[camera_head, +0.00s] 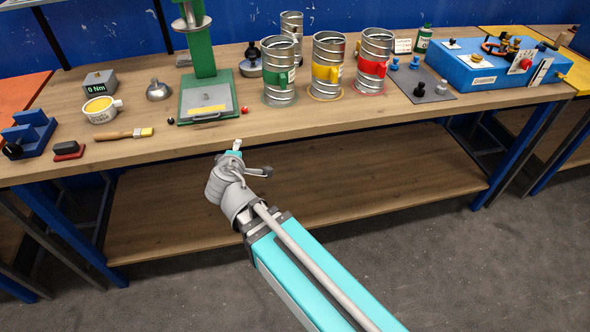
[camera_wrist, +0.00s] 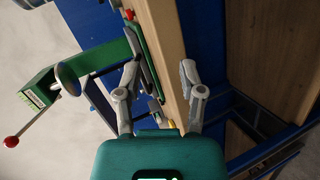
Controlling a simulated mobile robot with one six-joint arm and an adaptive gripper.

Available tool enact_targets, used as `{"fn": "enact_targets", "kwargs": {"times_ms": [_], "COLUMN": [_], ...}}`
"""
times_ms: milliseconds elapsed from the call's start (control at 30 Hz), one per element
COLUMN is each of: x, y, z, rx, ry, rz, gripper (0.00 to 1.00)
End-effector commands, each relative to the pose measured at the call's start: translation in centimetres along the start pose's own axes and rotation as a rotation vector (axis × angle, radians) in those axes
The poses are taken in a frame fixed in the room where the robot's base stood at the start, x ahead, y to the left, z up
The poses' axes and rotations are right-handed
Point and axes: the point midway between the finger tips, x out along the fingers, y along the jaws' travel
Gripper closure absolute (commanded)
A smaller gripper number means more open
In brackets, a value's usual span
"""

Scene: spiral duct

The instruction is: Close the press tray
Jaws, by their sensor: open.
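The green press (camera_head: 202,58) stands at the back left of the bench in the head view. Its grey press tray (camera_head: 209,96), with a yellow label, lies in the green base in front of the column. A dark bar runs along the tray's front. My gripper (camera_head: 238,146) is at the bench's front edge, in front of and a little right of the tray, apart from it. In the wrist view my gripper (camera_wrist: 160,68) has its two fingers spread with nothing held between them. The press (camera_wrist: 85,65) shows sideways there, to the left. How far out the tray stands is unclear.
Three banded metal cans (camera_head: 328,65) stand right of the press. A brush (camera_head: 125,134), a yellow-filled cup (camera_head: 101,109) and a grey box (camera_head: 99,82) lie to its left. A blue box (camera_head: 497,66) is far right. The front bench strip (camera_head: 330,120) is clear.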

Motion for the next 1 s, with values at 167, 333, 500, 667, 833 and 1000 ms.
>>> {"fn": "enact_targets", "kwargs": {"times_ms": [167, 333, 500, 667, 833, 1000], "x": [1.0, 1.8, 2.5, 3.0, 3.5, 3.9], "y": [-0.5, -1.0, -1.6, -2.2, -2.9, -3.6], "z": [2.4, 4.6, 6.8, 8.9, 11.1, 13.3], "rx": [0.057, 0.112, 0.168, 0.223, 0.282, 0.341], "ry": [-0.057, -0.111, -0.165, -0.216, -0.271, -0.327], "rz": [-0.035, -0.069, -0.104, -0.137, -0.174, -0.211], "gripper": [0.49, 0.49, 0.49, 0.49, 0.49, 0.49]}}
